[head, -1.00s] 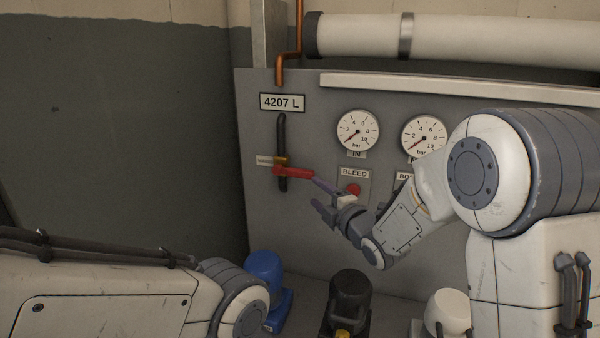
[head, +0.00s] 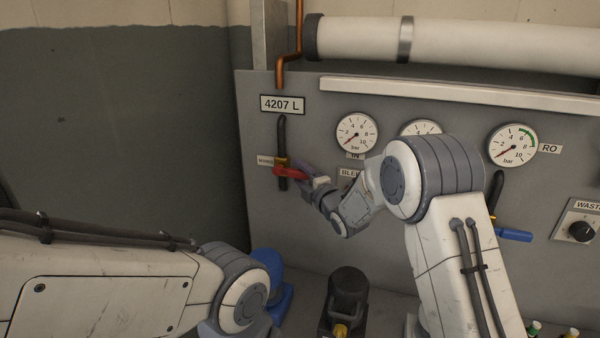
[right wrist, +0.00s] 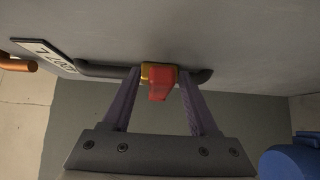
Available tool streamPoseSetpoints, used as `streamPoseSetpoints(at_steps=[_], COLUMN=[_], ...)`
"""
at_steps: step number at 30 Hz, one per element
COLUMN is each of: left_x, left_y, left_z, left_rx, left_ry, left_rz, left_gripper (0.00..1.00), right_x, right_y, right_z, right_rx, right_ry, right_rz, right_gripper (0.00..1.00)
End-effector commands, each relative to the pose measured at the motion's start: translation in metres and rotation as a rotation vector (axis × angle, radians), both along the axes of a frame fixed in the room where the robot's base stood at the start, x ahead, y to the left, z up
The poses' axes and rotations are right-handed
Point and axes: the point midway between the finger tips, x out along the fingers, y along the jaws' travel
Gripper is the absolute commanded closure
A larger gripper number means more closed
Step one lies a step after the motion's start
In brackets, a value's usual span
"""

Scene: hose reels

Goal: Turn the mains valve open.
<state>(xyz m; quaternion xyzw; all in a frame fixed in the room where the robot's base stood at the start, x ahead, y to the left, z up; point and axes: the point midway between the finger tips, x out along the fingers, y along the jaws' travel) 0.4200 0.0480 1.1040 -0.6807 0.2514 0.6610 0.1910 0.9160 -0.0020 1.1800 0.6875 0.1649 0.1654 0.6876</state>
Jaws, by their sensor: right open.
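The mains valve has a red lever (head: 291,173) on a brass body (head: 281,162), set on a dark vertical pipe (head: 283,128) below the 4207 L sign. The lever sticks out to the right, across the pipe. My right gripper (head: 309,179) is at the lever's free end. In the right wrist view the red lever (right wrist: 159,88) lies between the two purple fingers of my open right gripper (right wrist: 160,84), with a gap on each side. The label left of the valve is too small to read. My left arm shows at lower left, but its gripper is out of view.
The grey panel carries gauges (head: 357,133), a BLEED label (head: 350,172), a blue lever (head: 513,235) and a black knob (head: 582,231) at right. A blue item (head: 273,284) and a black one (head: 346,297) stand below. The dark wall at left is clear.

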Motion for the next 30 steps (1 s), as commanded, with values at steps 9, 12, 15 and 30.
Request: streamPoseSetpoints(at_steps=[9, 12, 15, 30], left_x=[0.0, 0.0, 0.0, 0.0], left_y=[0.0, 0.0, 0.0, 0.0], left_z=[-0.0003, -0.0003, -0.0003, -0.0003], left_rx=[0.0, 0.0, 0.0, 0.0], left_ry=[0.0, 0.0, 0.0, 0.0], left_rz=[0.0, 0.0, 0.0, 0.0], left_gripper=[0.5, 0.5, 0.5, 0.5], right_x=[-0.0003, -0.0003, -0.0004, -0.0005], right_y=[-0.0003, -0.0005, -0.0006, -0.001], right_z=[-0.0002, -0.0003, -0.0003, -0.0006], right_rx=[0.0, 0.0, 0.0, 0.0], right_ry=[0.001, 0.001, 0.001, 0.002], right_rz=[0.0, 0.0, -0.001, -0.001], right_gripper=[0.94, 1.0, 1.0, 1.0])
